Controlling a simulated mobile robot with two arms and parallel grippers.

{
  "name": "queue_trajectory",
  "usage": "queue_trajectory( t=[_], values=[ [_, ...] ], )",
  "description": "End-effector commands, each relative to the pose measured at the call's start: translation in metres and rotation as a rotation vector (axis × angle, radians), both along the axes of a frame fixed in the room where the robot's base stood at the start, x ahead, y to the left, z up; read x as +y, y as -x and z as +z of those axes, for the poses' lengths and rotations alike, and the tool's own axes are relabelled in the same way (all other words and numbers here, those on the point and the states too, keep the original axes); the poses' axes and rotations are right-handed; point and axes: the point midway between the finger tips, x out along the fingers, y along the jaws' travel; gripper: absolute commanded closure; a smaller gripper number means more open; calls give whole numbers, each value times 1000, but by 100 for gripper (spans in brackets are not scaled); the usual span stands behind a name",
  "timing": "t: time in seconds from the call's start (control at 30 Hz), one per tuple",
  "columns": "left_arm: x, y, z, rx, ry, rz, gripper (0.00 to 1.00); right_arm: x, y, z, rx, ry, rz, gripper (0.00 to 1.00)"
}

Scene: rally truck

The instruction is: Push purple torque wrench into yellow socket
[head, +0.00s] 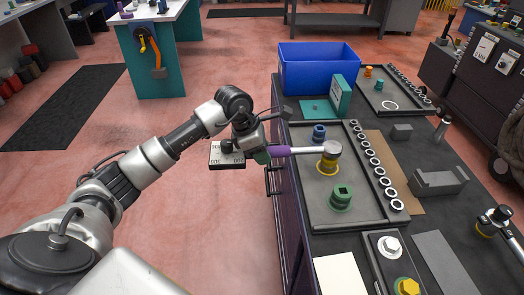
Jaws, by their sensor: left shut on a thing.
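The purple torque wrench (300,150) lies roughly level, with its round silver head (331,147) to the right. My left gripper (266,152) is shut on the left end of its purple handle, at the left edge of the workbench. The yellow socket (327,167) stands upright on the dark tray, directly below the wrench head. The head covers the top of the socket, so I cannot tell how deeply they are joined. My right gripper is not in view.
A blue socket (319,132) and a green socket (341,196) stand on the same dark tray (310,205). A row of silver rings (375,163) runs along its right side. A blue bin (318,75) stands behind. Red floor lies left of the bench.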

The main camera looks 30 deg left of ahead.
Motion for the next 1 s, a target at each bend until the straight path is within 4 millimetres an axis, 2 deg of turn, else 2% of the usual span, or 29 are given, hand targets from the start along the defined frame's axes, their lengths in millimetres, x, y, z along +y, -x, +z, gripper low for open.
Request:
queue_trajectory(
  t=[0.67,1.0],
  values=[
    [0,-1,-12,-3,1,1,100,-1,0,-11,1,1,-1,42],
    [0,-1,-8,-4,1,0,100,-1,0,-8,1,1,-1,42]
  ],
)
